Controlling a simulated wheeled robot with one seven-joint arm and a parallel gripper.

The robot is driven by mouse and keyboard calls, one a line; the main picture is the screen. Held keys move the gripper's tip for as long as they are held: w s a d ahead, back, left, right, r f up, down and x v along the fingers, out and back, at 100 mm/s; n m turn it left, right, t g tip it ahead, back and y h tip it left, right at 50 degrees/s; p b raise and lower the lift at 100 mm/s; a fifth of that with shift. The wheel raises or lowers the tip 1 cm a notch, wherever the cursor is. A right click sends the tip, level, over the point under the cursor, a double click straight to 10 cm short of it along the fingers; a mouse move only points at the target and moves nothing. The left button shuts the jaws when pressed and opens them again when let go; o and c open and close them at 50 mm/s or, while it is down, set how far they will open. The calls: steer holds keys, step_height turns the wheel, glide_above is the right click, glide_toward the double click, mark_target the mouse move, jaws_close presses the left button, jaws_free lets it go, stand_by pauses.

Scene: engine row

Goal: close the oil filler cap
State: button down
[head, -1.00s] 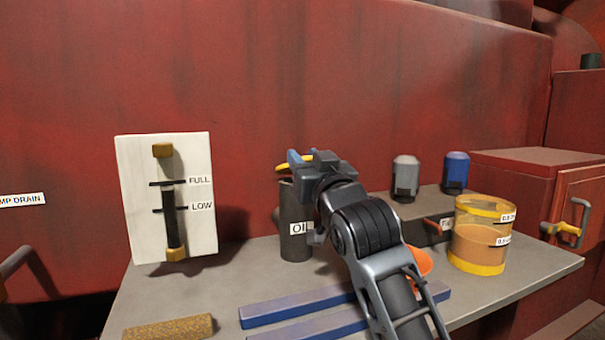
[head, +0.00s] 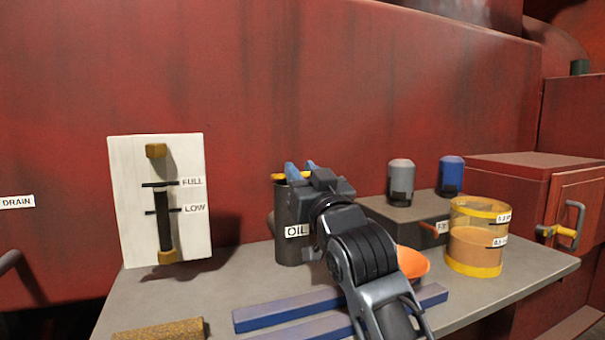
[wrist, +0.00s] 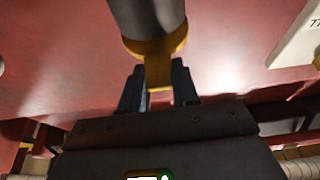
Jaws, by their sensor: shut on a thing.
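The oil filler is a dark upright cylinder (head: 291,215) with a white OIL label, standing on the grey shelf near its back. Its yellow cap (head: 279,176) shows at the cylinder's top, partly hidden by my gripper. My gripper (head: 300,170) is at the top right of the filler, its blue fingertips at cap height. In the wrist view, the yellow cap (wrist: 178,44) is at the end of the dark cylinder (wrist: 148,14). Its tab sits between my gripper's fingers (wrist: 158,82), which are shut on it. Whether the cap is fully seated is hidden.
A sight gauge (head: 190,235) marked FULL and LOW is at left. A clear yellow-rimmed jug (head: 474,250), an orange funnel (head: 415,263) and a dark box (head: 435,215) bearing two canisters are at right. Blue bars (head: 290,308) lie in front.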

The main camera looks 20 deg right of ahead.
step_height(320, 180, down, 2)
steer(key=shift+w+f+g, duration=0.1)
steer(key=shift+w+g, duration=0.05)
steer(key=shift+g, duration=0.15)
steer(key=c, duration=1)
jaws_free()
steer(key=shift+o, duration=0.8)
steer(key=shift+r, duration=0.3)
steer(key=v, duration=0.8)
steer(key=shift+p, duration=0.45)
steer(key=shift+w+f, duration=0.1)
